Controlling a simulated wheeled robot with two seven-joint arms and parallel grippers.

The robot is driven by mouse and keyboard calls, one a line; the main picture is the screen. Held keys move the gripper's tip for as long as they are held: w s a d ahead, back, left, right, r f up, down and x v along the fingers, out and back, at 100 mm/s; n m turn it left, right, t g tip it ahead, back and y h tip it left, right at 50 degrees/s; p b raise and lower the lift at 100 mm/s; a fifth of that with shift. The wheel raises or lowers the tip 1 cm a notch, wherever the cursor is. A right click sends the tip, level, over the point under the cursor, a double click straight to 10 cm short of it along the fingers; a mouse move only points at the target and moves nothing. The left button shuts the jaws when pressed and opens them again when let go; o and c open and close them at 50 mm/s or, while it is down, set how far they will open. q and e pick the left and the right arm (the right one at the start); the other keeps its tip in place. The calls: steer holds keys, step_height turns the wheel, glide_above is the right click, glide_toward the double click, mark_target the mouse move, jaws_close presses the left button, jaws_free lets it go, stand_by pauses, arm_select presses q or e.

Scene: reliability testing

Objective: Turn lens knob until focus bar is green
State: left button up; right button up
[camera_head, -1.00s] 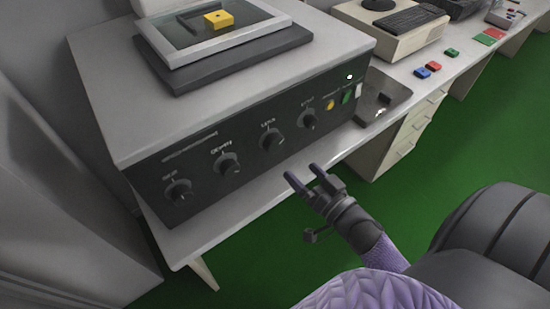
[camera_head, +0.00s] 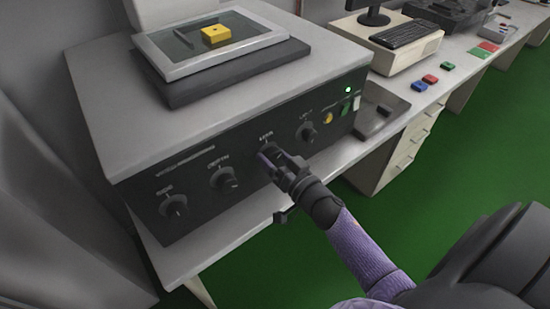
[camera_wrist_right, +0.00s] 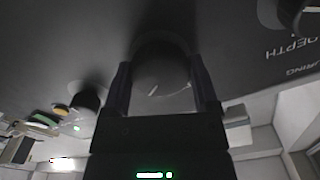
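The dark instrument panel (camera_head: 190,192) carries a row of round black knobs. The lens knob (camera_wrist_right: 162,68) is the third from the left and is partly hidden behind my right gripper (camera_head: 273,156) in the head view. In the right wrist view my right gripper (camera_wrist_right: 162,82) has its two fingers apart, one on each side of this knob. Firm contact cannot be seen. A small green bar (camera_wrist_right: 149,175) glows at the bottom of the wrist view; whether it is the focus bar I cannot tell. My left gripper is out of view.
The depth knob (camera_head: 224,180) is left of my gripper and another knob (camera_head: 307,132) is to its right. A yellow button (camera_head: 328,117) and green light (camera_head: 347,90) are farther right. A framed screen with a yellow block (camera_head: 216,34) lies on top.

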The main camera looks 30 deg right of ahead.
steer(key=c, duration=0.8)
